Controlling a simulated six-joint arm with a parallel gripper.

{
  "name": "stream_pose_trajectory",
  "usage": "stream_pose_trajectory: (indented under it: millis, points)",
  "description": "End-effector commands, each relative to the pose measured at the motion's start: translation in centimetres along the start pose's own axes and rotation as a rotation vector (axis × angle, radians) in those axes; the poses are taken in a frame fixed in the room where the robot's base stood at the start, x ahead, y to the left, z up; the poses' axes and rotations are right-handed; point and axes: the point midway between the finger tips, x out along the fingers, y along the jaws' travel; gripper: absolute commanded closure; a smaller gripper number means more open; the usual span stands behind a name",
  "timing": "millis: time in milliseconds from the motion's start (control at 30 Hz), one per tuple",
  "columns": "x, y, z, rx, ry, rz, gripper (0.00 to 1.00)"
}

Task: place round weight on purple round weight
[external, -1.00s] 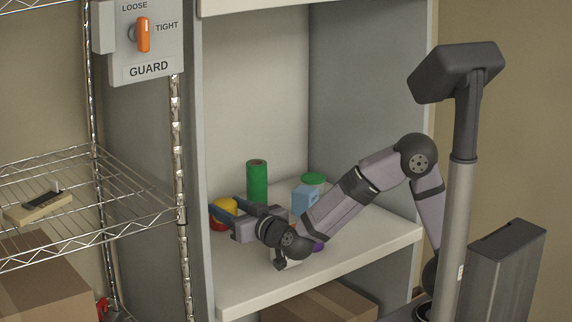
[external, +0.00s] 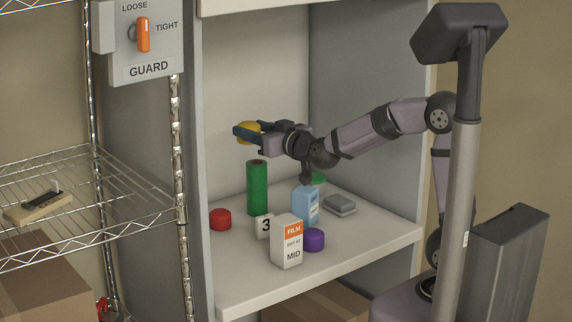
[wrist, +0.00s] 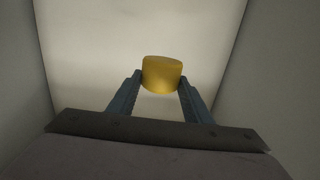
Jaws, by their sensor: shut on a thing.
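My gripper (external: 245,134) is shut on a yellow round weight (external: 250,127) and holds it high above the shelf, above and a little left of the green cylinder. In the wrist view the yellow round weight (wrist: 162,74) sits between the two fingertips. The purple round weight (external: 313,239) stands on the shelf at the front right, right beside the white and orange FILM carton. A red round weight (external: 220,219) stands alone at the left. A green round thing (external: 318,178) at the back is partly hidden by my arm.
The FILM carton (external: 287,242), a block marked 3 (external: 264,226), a tall green cylinder (external: 257,188), a light blue carton (external: 305,206) and a grey block (external: 340,205) stand on the shelf (external: 370,240). Cabinet walls enclose the sides and back. The shelf's front left is clear.

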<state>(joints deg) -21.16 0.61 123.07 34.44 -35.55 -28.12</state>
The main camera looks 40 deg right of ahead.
Motion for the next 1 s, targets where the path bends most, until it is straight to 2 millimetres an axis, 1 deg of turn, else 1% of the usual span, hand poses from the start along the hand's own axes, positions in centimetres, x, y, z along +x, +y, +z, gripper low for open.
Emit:
stream_pose_trajectory:
  millis: [33, 233, 467, 633, 767, 867, 1000]
  points:
    - [0.1, 0.9, -0.5, -0.003, 0.001, -0.008, 0.88]
    - [0.3, 2.6, -0.2, -0.006, 0.001, -0.069, 0.88]
    - [0.0, 4.6, 0.6, -0.009, 0.002, -0.151, 0.88]
    - [-0.9, 6.2, 1.8, -0.010, -0.001, -0.232, 0.88]
    - [-2.2, 7.6, 3.0, -0.010, -0.003, -0.312, 0.88]
    - [-3.9, 8.7, 4.1, -0.011, -0.004, -0.382, 0.88]
    - [-7.1, 9.6, 5.6, -0.014, -0.003, -0.485, 0.88]
